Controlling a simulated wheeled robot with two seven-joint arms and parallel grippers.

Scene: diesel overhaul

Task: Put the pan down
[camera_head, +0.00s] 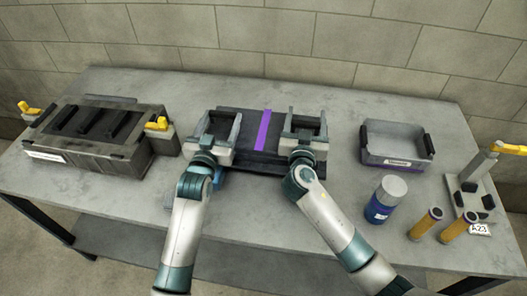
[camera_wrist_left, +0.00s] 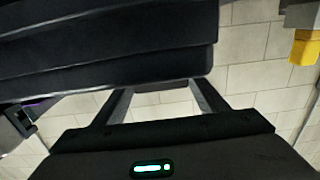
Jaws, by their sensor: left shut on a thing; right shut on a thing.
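The pan (camera_head: 249,135) is a wide dark tray with a purple stripe (camera_head: 265,128) across its middle. It is at the middle of the workbench in the head view, between my two grippers. My left gripper (camera_head: 218,125) is shut on its left side and my right gripper (camera_head: 304,122) is shut on its right side. In the left wrist view the pan's dark ribbed body (camera_wrist_left: 120,50) fills the top, beyond the fingers of my left gripper (camera_wrist_left: 160,90). I cannot tell whether the pan touches the bench; the grippers hide its ends.
On the grey workbench (camera_head: 340,200), a dark engine block (camera_head: 95,160) with yellow clamps stands left. A blue item (camera_head: 219,178) is partly hidden by my left arm.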

